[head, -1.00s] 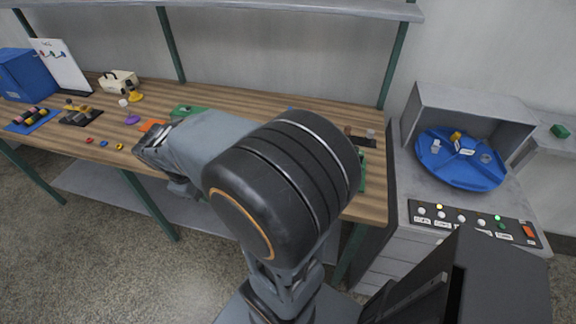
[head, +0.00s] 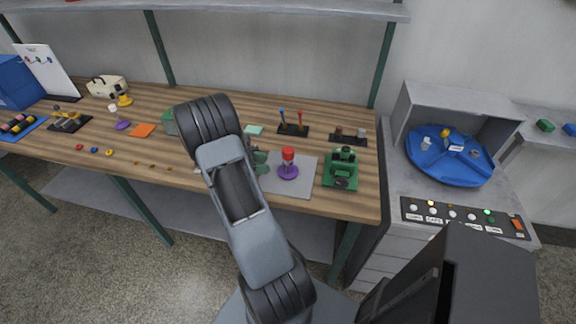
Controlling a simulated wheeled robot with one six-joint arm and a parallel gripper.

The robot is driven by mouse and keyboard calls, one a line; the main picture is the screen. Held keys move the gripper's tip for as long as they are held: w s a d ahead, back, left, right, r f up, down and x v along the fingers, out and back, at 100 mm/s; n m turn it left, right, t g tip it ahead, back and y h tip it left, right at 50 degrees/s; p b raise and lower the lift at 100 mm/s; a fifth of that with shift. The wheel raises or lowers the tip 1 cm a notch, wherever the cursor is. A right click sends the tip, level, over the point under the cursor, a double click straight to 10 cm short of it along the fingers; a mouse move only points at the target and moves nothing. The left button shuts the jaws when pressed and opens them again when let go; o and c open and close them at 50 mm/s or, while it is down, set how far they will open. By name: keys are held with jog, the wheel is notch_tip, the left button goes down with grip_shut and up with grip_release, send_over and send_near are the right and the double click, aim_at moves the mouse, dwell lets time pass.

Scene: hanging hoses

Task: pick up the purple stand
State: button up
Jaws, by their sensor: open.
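A purple stand (head: 289,174) is upright on a grey mat (head: 292,190) near the front right of the wooden workbench. A red piece (head: 288,154) sits on top of it with a pale band between. A second, low purple piece (head: 122,125) lies farther left on the bench, beside an orange square (head: 141,130). My arm rises in front of the bench, left of the stand on the mat. My gripper cannot be made out; it appears hidden behind my arm links.
A green fixture (head: 342,170) stands right of the mat. A grey-green object (head: 259,160) is left of the stand, close to my arm. Behind are a rack with red and blue tools (head: 292,127) and a pale green square (head: 253,130). Small coloured rings lie at the front left.

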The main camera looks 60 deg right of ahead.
aim_at(292, 172)
jog(key=shift+p+x, duration=0.65)
jog(key=shift+x, duration=3.55)
jog(key=shift+r, duration=0.1)
jog(key=c, duration=0.7)
jog(key=shift+o, duration=0.2)
jog(key=shift+r, duration=0.1)
